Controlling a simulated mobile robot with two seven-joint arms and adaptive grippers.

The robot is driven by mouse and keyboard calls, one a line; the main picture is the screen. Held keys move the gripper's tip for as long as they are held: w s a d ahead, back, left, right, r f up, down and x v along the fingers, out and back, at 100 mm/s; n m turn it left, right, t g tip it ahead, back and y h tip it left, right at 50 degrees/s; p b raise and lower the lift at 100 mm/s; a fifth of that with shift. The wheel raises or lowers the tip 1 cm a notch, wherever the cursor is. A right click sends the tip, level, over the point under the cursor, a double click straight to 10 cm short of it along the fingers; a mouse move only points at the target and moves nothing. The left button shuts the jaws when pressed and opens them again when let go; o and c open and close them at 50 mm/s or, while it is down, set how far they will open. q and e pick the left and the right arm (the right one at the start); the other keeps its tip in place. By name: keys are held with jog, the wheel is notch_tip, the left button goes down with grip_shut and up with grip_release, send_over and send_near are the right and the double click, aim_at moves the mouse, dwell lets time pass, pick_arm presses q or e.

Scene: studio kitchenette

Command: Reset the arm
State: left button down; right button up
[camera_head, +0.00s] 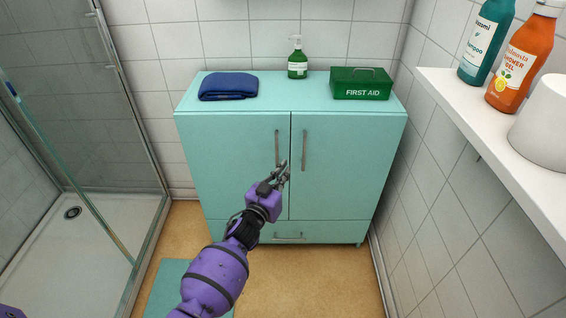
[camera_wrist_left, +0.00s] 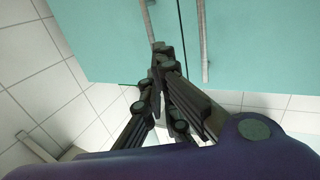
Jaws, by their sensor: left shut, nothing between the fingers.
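My left arm is purple and reaches up from the bottom of the head view. My left gripper (camera_head: 283,172) is shut and empty in front of the turquoise cabinet (camera_head: 235,165), near the lower end of its left door handle (camera_head: 277,148). In the left wrist view the fingers (camera_wrist_left: 160,62) meet at their tips, with the cabinet doors (camera_wrist_left: 250,50) beyond. I cannot tell whether the fingertips touch the cabinet. Both cabinet doors and the drawer below look shut. My right gripper is not in view.
A blue towel (camera_head: 228,86), a green pump bottle (camera_head: 297,60) and a first aid box (camera_head: 361,84) stand on the cabinet. A white shelf (camera_head: 455,115) with bottles juts in at right. A glass shower (camera_head: 100,210) is at left. Floor right of my arm is clear.

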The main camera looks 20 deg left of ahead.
pick_arm(q)
jog(key=s, duration=0.2)
jog(key=s+d, duration=0.1)
jog(key=s, duration=0.1)
jog(key=shift+s+d+f, duration=0.1)
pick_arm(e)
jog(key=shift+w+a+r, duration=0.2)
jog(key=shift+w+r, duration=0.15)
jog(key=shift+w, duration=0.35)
